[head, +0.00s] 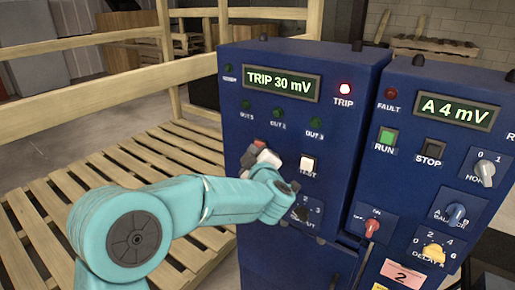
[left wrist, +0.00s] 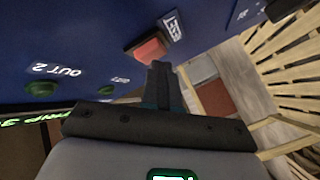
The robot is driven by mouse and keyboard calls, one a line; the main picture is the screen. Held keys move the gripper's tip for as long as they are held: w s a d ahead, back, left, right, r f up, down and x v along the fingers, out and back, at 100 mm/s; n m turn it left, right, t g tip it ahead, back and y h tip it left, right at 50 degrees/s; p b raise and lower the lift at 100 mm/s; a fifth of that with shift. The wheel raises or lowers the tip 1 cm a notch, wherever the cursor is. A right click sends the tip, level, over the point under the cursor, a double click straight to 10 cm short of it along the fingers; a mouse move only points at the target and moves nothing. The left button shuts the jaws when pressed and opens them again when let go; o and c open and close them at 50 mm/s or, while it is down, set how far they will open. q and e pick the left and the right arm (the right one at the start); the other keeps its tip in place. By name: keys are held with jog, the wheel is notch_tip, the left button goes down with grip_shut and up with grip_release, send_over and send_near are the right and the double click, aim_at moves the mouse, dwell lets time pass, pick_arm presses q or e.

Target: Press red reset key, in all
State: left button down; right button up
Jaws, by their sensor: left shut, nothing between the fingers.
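The red reset key (left wrist: 151,48) sits on the blue panel in the left wrist view, with a RESET label beside it. In the head view the key (head: 259,144) is mostly hidden behind my left gripper (head: 262,156). The left gripper is shut and empty, and it also shows in the left wrist view (left wrist: 158,68). Its dark fingertips are right at the key's edge; I cannot tell whether they touch it. The blue detector cabinet's display (head: 281,83) reads TRIP 30 mV, and the red TRIP lamp (head: 344,87) is lit. My right gripper is not in view.
The white TEST key (head: 308,163) is just right of the left gripper. A second blue cabinet at right has a green RUN key (head: 387,136), a dark STOP key (head: 430,151) and several knobs. A slatted wooden platform (head: 110,175) with rails lies at left.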

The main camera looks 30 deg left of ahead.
pick_arm(q)
jog(key=shift+w, duration=0.15)
dwell(0.5)
jog(key=shift+s+b, duration=0.4)
jog(key=shift+s, duration=0.5)
jog(key=s, duration=0.1)
jog(key=s+b, duration=0.1)
jog(key=s, duration=0.3)
jog(key=shift+a+b, duration=0.25)
jog(key=shift+b, duration=0.15)
